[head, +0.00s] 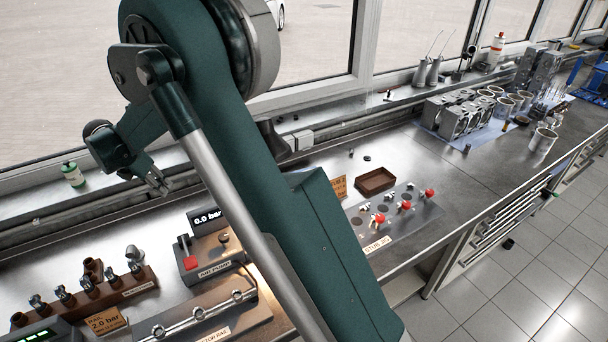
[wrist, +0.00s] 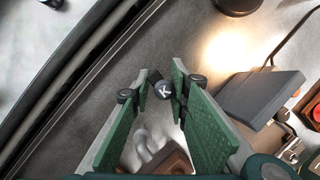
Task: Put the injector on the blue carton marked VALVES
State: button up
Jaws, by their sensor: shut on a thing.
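My gripper (wrist: 162,90) is shut on a small part with a dark round end marked K (wrist: 163,90), which I take to be the injector, seen end-on between the green finger pads. In the head view my gripper (head: 157,184) hangs above the bench, behind the wooden injector rack (head: 138,287); the held part is too small to make out there. Several other injectors (head: 64,295) stand in that rack. I see no blue carton marked VALVES in either view.
The air pump (head: 212,256) stands right of the rack, with the injector rail (head: 215,318) in front. A green-labelled bottle (head: 73,174) stands on the sill. A stud plate (head: 392,218) and brown tray (head: 375,181) lie farther right. Engine parts (head: 467,116) crowd the far bench.

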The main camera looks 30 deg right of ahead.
notch_tip(320, 180, up, 19)
jog(key=w+d+m+g, duration=0.25)
jog(key=d+m, duration=0.65)
jog(key=d, duration=2.1)
jog(key=s+d+m+g+p, duration=0.15)
jog(key=s+d+m, duration=0.25)
jog(key=d, duration=0.9)
jog(key=s+d+m+g, duration=0.2)
jog(key=s+d+m, duration=0.15)
jog(key=d, duration=0.95)
notch_tip(320, 180, down, 18)
jog(key=shift+s, duration=0.15)
jog(key=shift+a, duration=0.1)
jog(key=shift+f, duration=3.1)
jog(key=shift+p, duration=0.3)
jog(key=shift+f, duration=1.85)
